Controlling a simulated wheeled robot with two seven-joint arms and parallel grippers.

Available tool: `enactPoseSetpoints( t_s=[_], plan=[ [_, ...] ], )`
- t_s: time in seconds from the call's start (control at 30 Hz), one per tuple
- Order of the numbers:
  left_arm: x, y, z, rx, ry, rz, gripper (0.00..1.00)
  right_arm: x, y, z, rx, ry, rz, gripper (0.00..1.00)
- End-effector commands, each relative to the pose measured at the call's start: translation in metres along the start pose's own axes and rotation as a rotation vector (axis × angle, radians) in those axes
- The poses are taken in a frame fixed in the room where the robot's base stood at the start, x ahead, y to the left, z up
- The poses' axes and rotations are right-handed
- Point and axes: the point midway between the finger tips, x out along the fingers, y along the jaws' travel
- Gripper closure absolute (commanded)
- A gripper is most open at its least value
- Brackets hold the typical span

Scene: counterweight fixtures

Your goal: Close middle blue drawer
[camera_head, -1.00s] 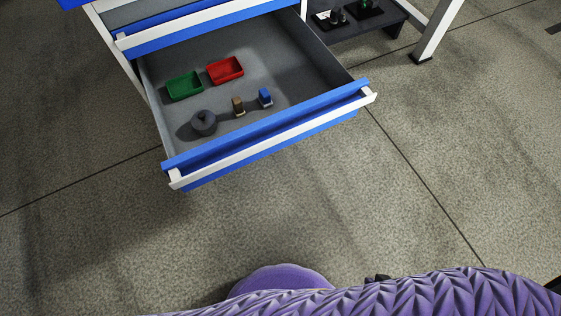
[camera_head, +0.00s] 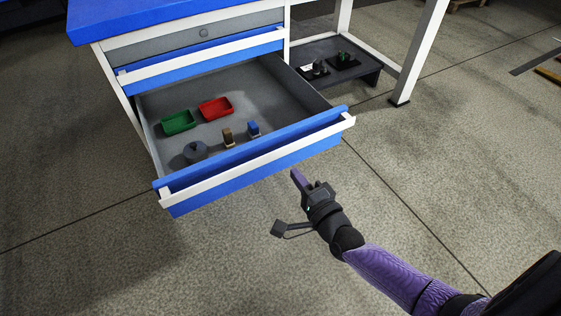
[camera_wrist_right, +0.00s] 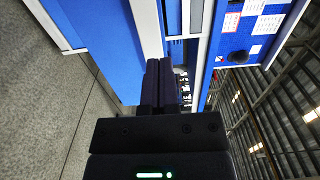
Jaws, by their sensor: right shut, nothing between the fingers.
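The blue drawer (camera_head: 270,164) with a white handle strip is pulled far out of the workbench, below another blue drawer front. Its grey inside holds a green tray (camera_head: 178,122), a red tray (camera_head: 215,108), a dark round weight (camera_head: 195,152) and two small blocks, one brown and one blue. My right gripper (camera_head: 298,178) is shut and empty, just in front of and below the drawer front's right half. In the right wrist view its closed fingers (camera_wrist_right: 160,83) point toward a blue panel with a white strip (camera_wrist_right: 146,28); contact cannot be told. My left gripper is not in view.
The closed blue drawer (camera_head: 200,60) sits above the open one. The blue workbench top (camera_head: 130,15) is at upper left. A dark lower shelf (camera_head: 350,80) with small parts is right of the drawers, beside a white leg (camera_head: 418,55). The floor in front is clear.

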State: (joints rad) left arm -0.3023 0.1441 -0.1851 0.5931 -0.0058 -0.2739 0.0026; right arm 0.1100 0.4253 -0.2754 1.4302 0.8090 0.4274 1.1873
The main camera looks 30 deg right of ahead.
Motion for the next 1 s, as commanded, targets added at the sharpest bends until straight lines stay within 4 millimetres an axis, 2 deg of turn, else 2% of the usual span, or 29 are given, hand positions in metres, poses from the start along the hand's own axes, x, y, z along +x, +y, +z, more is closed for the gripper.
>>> enactPoseSetpoints(
  t_s=[0.03,0.2,0.4,1.0],
  plan=[
    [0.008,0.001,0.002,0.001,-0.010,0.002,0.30,0.011,0.005,0.000,0.000,0.001,0.000,1.00],
    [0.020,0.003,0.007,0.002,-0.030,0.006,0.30,0.043,0.005,0.000,0.000,0.001,0.002,1.00],
    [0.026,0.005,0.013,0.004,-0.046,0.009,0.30,0.061,0.003,0.000,-0.001,0.001,0.003,1.00],
    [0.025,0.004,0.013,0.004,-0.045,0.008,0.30,0.063,0.001,0.000,-0.003,0.000,0.002,1.00]
  ],
)
